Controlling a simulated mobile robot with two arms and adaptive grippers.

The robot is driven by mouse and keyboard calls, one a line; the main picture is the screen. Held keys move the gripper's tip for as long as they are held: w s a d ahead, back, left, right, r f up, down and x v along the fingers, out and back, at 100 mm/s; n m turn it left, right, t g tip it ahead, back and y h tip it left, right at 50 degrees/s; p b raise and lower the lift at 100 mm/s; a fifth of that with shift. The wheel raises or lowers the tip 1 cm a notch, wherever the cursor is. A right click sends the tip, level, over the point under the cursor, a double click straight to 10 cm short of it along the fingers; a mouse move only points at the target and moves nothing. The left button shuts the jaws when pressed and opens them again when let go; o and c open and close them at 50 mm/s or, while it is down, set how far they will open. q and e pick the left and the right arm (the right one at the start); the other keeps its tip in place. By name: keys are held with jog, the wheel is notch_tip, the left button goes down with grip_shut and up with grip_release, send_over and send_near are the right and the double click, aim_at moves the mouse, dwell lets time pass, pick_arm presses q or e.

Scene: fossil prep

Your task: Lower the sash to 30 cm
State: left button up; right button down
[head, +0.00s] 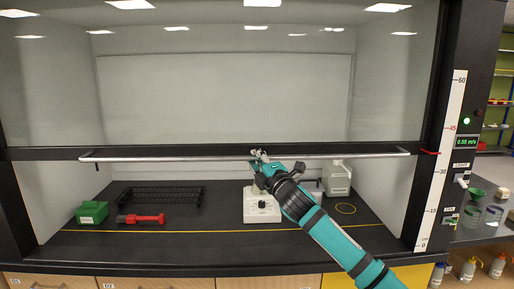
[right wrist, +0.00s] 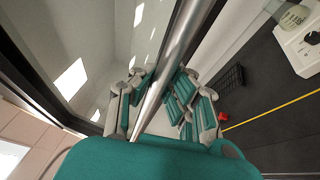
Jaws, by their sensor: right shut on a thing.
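The sash (head: 250,70) is a clear pane with a black lower frame, partly raised over the hood opening. A long silver handle bar (head: 340,156) runs along its bottom edge and crosses the right wrist view (right wrist: 180,45). My right gripper (head: 260,158) is shut on this bar right of its middle; its grey and teal fingers (right wrist: 160,98) lie on both sides of the bar. The height scale (head: 437,185) is on the right post. A red pointer (head: 430,153) on it sits between 30 and 45, nearer the middle. My left gripper is not in view.
A display (head: 467,142) reads 0.55 m/s.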

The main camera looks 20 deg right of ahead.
pick_arm(q)
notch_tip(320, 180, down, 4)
jog(key=b, duration=0.2)
jog(key=shift+b, duration=0.3)
pick_arm(e)
notch_tip(320, 180, down, 7)
jog(key=shift+r, duration=0.1)
jog(key=c, duration=1.3)
grip_release()
jog(key=shift+r, duration=0.1)
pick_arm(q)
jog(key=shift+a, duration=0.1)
pick_arm(e)
jog(key=v, duration=1.2)
